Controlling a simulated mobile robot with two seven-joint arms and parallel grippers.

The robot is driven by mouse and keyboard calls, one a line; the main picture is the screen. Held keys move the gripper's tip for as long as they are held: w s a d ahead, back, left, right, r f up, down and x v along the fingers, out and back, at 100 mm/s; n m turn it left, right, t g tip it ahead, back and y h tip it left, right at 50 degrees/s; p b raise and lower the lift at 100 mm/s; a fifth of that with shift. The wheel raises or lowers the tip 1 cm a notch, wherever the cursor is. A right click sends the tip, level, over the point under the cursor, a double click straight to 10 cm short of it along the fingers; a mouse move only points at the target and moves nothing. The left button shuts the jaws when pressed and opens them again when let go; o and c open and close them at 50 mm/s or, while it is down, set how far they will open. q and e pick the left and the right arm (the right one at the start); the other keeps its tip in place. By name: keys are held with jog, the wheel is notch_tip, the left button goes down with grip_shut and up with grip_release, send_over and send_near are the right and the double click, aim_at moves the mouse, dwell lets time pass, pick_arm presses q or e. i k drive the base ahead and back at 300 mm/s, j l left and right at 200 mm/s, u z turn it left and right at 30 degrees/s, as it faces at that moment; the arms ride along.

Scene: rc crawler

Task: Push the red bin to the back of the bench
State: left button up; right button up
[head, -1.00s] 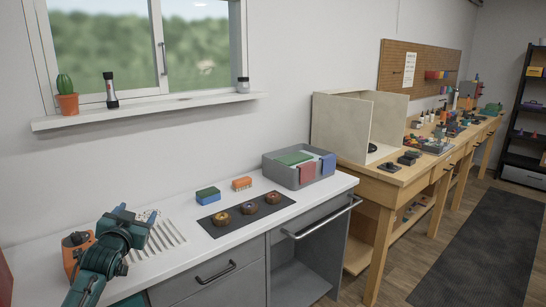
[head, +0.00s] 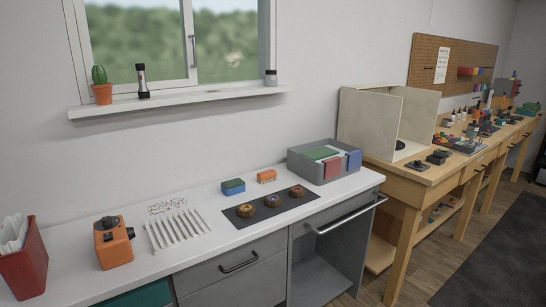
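A red bin (head: 27,275) stands upright at the far left of the white bench (head: 215,226), near the left edge of the head view. White crumpled or folded material (head: 12,234) sticks out of its top. Its left side is cut off by the picture edge. Neither of my grippers shows in the head view now.
An orange device (head: 113,247) stands right of the bin, then a white slotted rack (head: 177,228). A blue-green block (head: 233,187), an orange block (head: 267,176) and a grey tray (head: 296,166) stand farther right.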

aim_at(24, 271)
jog(key=u, duration=1.75)
